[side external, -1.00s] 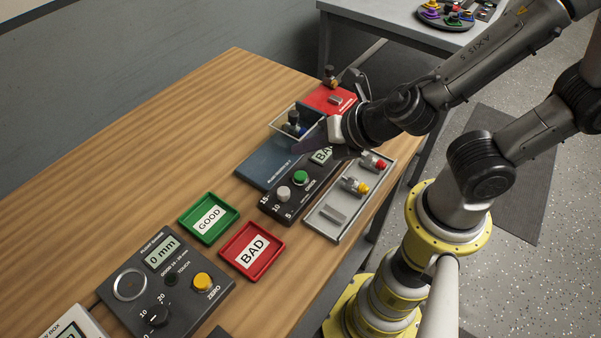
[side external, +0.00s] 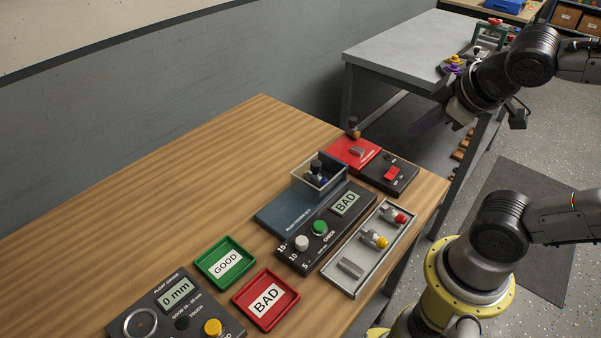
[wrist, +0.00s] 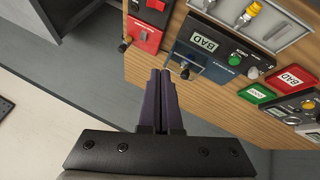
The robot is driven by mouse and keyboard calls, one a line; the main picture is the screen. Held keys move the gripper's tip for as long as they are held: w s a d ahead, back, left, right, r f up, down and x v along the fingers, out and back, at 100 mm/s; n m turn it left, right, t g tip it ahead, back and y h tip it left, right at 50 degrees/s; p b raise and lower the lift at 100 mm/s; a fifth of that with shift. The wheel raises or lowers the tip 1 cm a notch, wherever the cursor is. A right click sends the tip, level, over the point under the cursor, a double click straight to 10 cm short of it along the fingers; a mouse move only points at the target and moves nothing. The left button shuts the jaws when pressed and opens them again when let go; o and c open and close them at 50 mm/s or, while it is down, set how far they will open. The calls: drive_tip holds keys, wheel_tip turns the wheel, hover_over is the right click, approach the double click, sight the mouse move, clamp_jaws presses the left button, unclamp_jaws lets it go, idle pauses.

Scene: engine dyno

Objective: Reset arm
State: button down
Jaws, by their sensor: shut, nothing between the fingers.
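My gripper (side external: 432,120) is raised over the gap between the wooden bench (side external: 150,215) and the grey table behind it, touching nothing. In the wrist view its two dark purple fingers (wrist: 165,76) are together with nothing between them. The dark tester (side external: 325,228) on the bench reads BAD, with a green button and a white knob. A clear box (side external: 318,178) with dark and blue parts inside stands on the blue base (side external: 285,212) beside it. The grey tray (side external: 372,262) holds a yellow-tipped part, a red-tipped part and a grey piece.
A red unit (side external: 352,152) and a black box with a red switch (side external: 388,174) sit at the bench's far right. Green GOOD (side external: 226,262) and red BAD (side external: 266,299) trays look empty. The plunger gauge (side external: 175,312) reads 0 mm. The grey table (side external: 400,50) stands behind.

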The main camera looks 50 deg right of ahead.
drive_tip(key=s+a+m+y, duration=0.1)
drive_tip(key=s+a+m, duration=0.1)
drive_tip(key=a, duration=0.1)
drive_tip(key=a+f+m+g+y, duration=0.1)
drive_tip(key=shift+s+a+f+y, duration=0.1)
drive_tip(key=shift+s+a+y, duration=0.2)
drive_tip(key=shift+s, duration=0.1)
